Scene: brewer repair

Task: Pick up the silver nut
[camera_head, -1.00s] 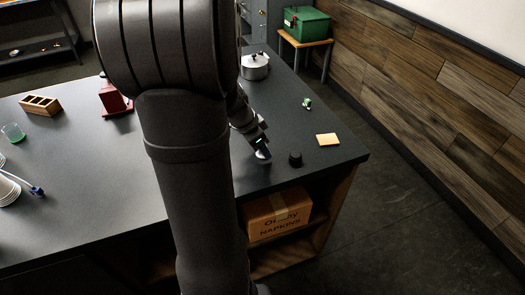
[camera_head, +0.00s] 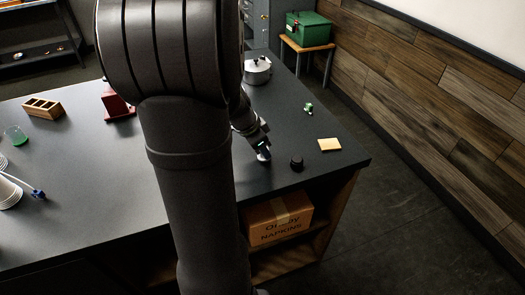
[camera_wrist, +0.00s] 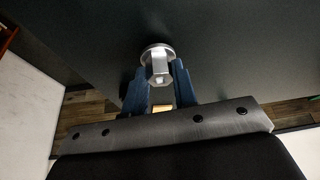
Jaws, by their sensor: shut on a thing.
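The silver nut (camera_wrist: 159,72) shows in the wrist view as a shiny piece with a faceted body and a wide round flange. It sits between the blue fingertips of my gripper (camera_wrist: 158,66), which is shut on it. In the head view my gripper (camera_head: 263,154) points down close to the dark counter (camera_head: 215,185), near its front right corner. The nut is too small and too covered to make out there. I cannot tell whether it touches the counter.
A black knob-like piece (camera_head: 297,163) stands just right of my gripper. A silver pot (camera_head: 257,71) stands behind. The counter's right edge is close. My arm hides the counter's middle.

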